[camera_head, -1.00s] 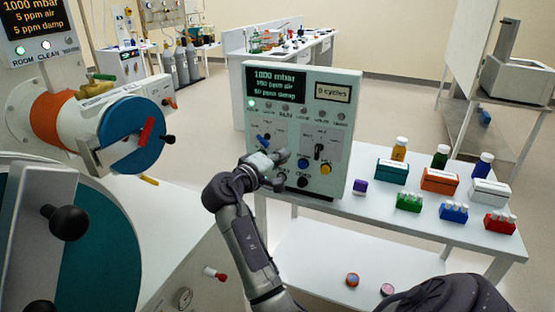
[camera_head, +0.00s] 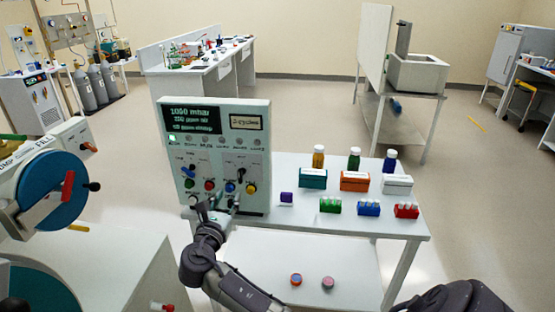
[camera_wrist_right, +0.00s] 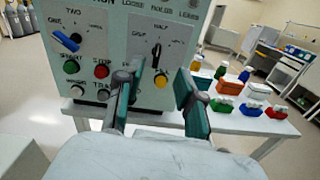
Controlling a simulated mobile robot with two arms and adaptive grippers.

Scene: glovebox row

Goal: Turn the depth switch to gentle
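The grey-white control panel (camera_head: 213,155) stands on the white table's left end. Its right-hand rotary switch has a black pointer (camera_wrist_right: 156,54), standing nearly upright in the right wrist view, with "HALF" above it; the other labels there are too small to read surely. The left-hand switch has a blue lever (camera_wrist_right: 66,41), tilted up to the left. My right gripper (camera_head: 219,203) is in front of the panel's lower part. In the wrist view its fingers (camera_wrist_right: 160,78) are apart and empty, with the black pointer showing between and beyond them. I cannot tell any contact. My left gripper is out of view.
Bottles (camera_head: 354,159), boxes (camera_head: 355,181) and vial racks (camera_head: 369,208) stand right of the panel. A white glovebox with a blue round door (camera_head: 52,190) is at left.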

